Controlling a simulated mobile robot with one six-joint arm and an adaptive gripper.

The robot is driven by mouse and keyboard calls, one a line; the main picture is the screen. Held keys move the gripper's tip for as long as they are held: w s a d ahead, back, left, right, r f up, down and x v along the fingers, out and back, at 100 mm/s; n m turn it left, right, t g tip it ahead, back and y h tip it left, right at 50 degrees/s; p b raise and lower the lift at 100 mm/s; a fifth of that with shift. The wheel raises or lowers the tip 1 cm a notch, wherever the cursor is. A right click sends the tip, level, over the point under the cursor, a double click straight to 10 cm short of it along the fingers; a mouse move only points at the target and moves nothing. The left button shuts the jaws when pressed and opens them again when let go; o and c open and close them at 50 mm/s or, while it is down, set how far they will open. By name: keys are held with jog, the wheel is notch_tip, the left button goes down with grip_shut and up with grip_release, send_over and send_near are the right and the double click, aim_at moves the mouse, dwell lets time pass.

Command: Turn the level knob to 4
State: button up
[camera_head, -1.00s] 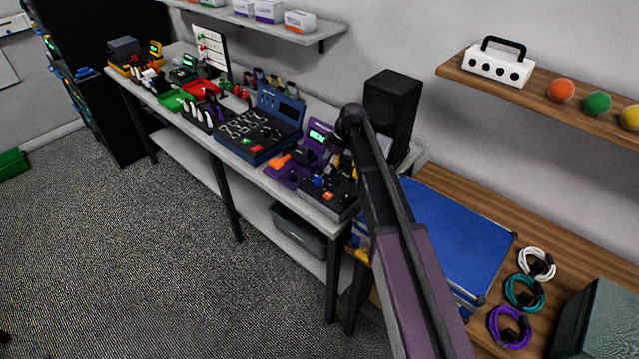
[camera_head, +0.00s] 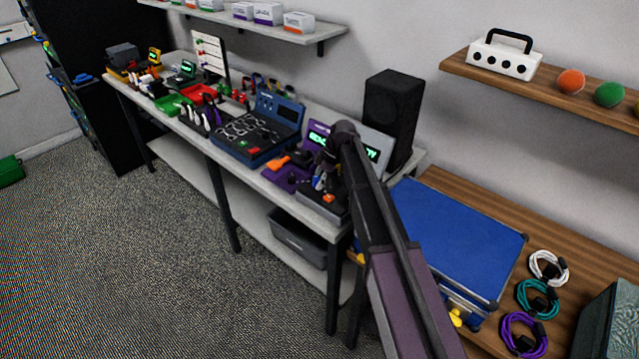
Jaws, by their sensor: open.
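I cannot pick out the level knob or its scale for certain. A dark grey control box (camera_head: 336,206) stands at the near right end of the workbench, with small blue and orange parts on top. Behind it, a grey panel with a green display (camera_head: 373,154) shows partly past my arm; its reading is too small to make out. My arm reaches up from the bottom and bends down at its dark wrist over this end of the bench. My gripper (camera_head: 323,178) is open, small and partly hidden just above the control box; contact cannot be told.
A purple station (camera_head: 286,177) with an orange tool and a blue case of tools (camera_head: 262,135) stand to the left. A black speaker (camera_head: 392,112) stands behind. A blue case (camera_head: 455,240) and coiled cables (camera_head: 537,298) lie on the wooden table at right.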

jog(key=shift+f, duration=0.1)
grip_shut()
jog(key=shift+d, duration=0.15)
jog(key=shift+s, duration=0.1)
